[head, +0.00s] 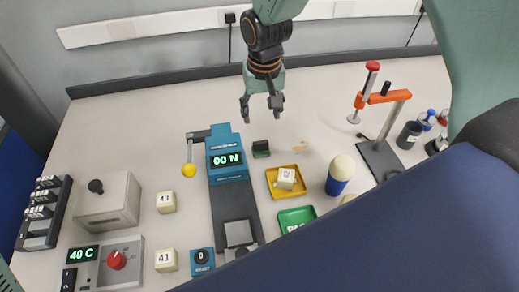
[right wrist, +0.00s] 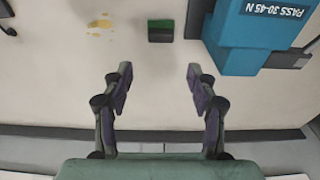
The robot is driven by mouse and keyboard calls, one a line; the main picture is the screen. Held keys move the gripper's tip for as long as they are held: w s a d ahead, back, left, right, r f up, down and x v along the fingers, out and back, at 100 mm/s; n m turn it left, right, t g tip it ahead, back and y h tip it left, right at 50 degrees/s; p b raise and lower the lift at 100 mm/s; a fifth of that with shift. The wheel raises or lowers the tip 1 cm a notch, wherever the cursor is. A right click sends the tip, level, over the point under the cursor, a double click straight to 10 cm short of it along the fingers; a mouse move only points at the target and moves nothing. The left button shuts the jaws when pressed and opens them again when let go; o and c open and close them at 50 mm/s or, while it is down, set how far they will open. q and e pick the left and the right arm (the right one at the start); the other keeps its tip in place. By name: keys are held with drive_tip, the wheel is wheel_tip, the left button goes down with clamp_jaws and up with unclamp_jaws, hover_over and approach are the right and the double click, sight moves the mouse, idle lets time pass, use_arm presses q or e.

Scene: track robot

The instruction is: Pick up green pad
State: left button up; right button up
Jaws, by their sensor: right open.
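The green pad (head: 261,149) is a small dark block with a green part, lying on the white bench just right of the blue force tester. It also shows in the right wrist view (right wrist: 160,31), near the top middle, with green on its upper part. My right gripper (head: 262,112) hangs over the bench behind the pad. In the right wrist view its two fingers (right wrist: 157,78) are spread apart with nothing between them, and the pad lies beyond the fingertips, apart from them. My left gripper does not show.
The blue tester (head: 226,150) stands close beside the pad. A yellow tray (head: 272,186) with a white cube and a green tray (head: 287,221) lie in front. A yellowish stain (head: 301,147) is to the right. An orange-armed stand (head: 380,160) is farther right.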

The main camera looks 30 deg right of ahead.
drive_tip(key=b, duration=0.4)
hover_over(261, 143)
wheel_tip(261, 143, down, 4)
drive_tip(key=shift+s+f+b, duration=0.25)
drive_tip(key=shift+f+b, duration=0.05)
drive_tip(key=shift+f, duration=0.1)
drive_tip(key=shift+w+d+f, duration=0.1)
drive_tip(key=shift+w+f, duration=0.2)
drive_tip(key=shift+f, duration=0.65)
drive_tip(key=shift+s+f, duration=0.15)
drive_tip(key=shift+f, duration=0.55)
drive_tip(key=f, duration=0.3)
drive_tip(key=f+b, duration=0.1)
drive_tip(key=shift+w+f, duration=0.4)
drive_tip(key=shift+s+r, duration=0.2)
drive_tip(key=shift+s, duration=0.05)
drive_tip(key=shift+c, duration=0.4)
drive_tip(key=shift+w+f, duration=0.1)
drive_tip(key=shift+w, duration=0.05)
drive_tip(key=c, duration=0.8)
